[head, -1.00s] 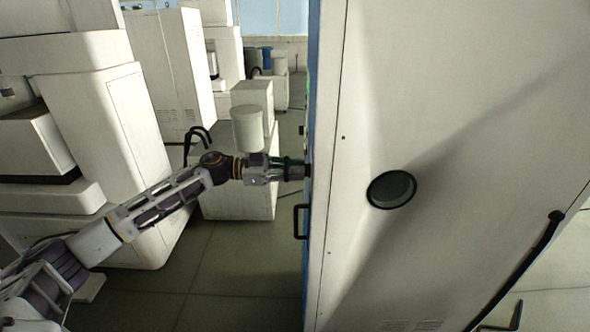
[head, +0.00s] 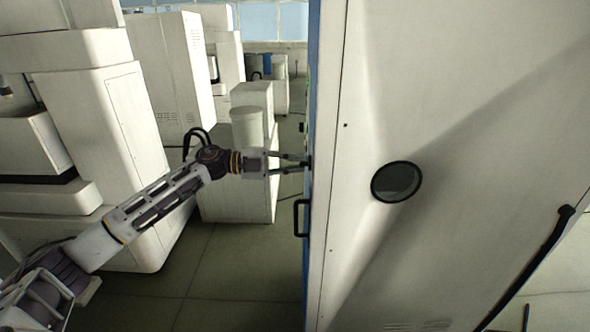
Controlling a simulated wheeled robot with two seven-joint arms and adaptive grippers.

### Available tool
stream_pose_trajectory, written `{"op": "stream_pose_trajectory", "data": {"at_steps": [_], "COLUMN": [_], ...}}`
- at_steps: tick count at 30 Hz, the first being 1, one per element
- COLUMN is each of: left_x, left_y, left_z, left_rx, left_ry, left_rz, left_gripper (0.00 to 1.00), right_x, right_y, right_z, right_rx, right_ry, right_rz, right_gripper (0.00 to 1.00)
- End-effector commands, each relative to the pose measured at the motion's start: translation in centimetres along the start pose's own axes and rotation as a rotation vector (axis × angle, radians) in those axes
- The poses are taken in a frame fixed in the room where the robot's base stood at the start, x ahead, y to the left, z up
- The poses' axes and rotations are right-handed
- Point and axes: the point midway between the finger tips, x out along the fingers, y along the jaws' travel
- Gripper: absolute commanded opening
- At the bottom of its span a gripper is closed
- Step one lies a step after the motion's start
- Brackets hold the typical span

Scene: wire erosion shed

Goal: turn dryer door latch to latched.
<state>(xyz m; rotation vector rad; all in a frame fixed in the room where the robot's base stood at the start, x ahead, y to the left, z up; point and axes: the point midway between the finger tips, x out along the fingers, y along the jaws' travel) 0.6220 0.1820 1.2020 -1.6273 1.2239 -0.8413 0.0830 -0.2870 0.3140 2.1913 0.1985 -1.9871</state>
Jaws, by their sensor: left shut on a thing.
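The dryer is the tall white cabinet (head: 450,130) that fills the right half of the head view, with a blue front seen nearly edge-on. The door latch (head: 309,162) is a small dark piece on that front, mostly hidden by the fingertips and the steep angle. My left gripper (head: 303,163) reaches in from the left and is shut on the latch, its two fingers one above the other. I cannot tell the latch's turn angle. My right gripper is out of view.
A black door handle (head: 301,218) sticks out of the front below the latch. A white block with a cylinder (head: 247,128) stands behind my left wrist. Large white machines (head: 125,130) fill the left. Grey floor (head: 235,275) lies clear in front of the dryer.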

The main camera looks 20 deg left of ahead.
Motion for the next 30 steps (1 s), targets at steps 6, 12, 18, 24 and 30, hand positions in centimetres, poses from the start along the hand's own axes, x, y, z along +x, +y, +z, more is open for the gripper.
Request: {"op": "stream_pose_trajectory", "data": {"at_steps": [6, 12, 18, 24, 30], "left_x": [0.0, 0.0, 0.0, 0.0, 0.0], "left_y": [0.4, 0.4, 0.3, 0.3, 0.3], "left_z": [0.1, 0.1, 0.1, 0.0, 0.0], "left_rx": [0.174, 0.293, 0.359, 0.383, 0.385], "left_ry": [0.001, 0.001, 0.002, 0.002, 0.002], "left_rz": [0.000, 0.001, 0.002, 0.003, 0.003], "left_gripper": [0.00, 0.00, 0.00, 0.00, 0.00], "right_x": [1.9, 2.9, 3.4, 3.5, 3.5], "right_y": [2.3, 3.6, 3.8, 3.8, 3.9], "right_z": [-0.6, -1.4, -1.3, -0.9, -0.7], "right_rx": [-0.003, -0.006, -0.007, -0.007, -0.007], "right_ry": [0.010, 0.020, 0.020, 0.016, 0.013], "right_rz": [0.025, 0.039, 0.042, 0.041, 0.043], "right_gripper": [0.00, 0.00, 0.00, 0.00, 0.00]}}
